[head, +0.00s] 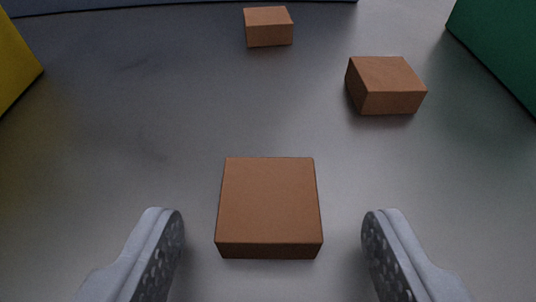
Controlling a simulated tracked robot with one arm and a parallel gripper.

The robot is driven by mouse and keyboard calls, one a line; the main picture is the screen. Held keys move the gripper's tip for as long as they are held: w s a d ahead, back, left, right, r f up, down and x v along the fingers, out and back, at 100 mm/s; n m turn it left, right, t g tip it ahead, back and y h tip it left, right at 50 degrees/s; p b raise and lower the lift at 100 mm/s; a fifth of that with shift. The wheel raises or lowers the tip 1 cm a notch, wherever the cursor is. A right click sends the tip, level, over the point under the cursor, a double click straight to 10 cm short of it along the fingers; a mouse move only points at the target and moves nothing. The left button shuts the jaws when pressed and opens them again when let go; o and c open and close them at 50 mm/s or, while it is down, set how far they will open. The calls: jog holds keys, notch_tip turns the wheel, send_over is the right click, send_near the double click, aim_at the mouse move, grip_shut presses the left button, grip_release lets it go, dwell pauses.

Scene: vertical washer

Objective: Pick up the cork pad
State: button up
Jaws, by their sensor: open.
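Three brown, square, block-like pieces that look like cork pads lie on the grey surface in the head view. The nearest cork pad (269,202) is at the lower middle, between the two fingers of my gripper (272,230) in the picture. My gripper is open and empty, with a gap on each side of this pad. A second pad (386,80) lies farther away at the upper right, turned a little. A third pad (267,26) lies at the top middle. I cannot tell how high the fingertips are above the surface.
A yellow block or wall (12,60) stands at the left edge and a green one (503,45) at the upper right. A dark bluish edge (180,6) runs along the top. The grey surface (130,110) is clear at the left middle.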

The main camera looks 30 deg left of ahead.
jog(key=shift+w+a+f, duration=0.15)
jog(key=shift+w+f, duration=0.05)
jog(key=shift+w, duration=0.05)
jog(key=c, duration=1.1)
jog(key=shift+o, duration=0.2)
jog(key=shift+r, duration=0.15)
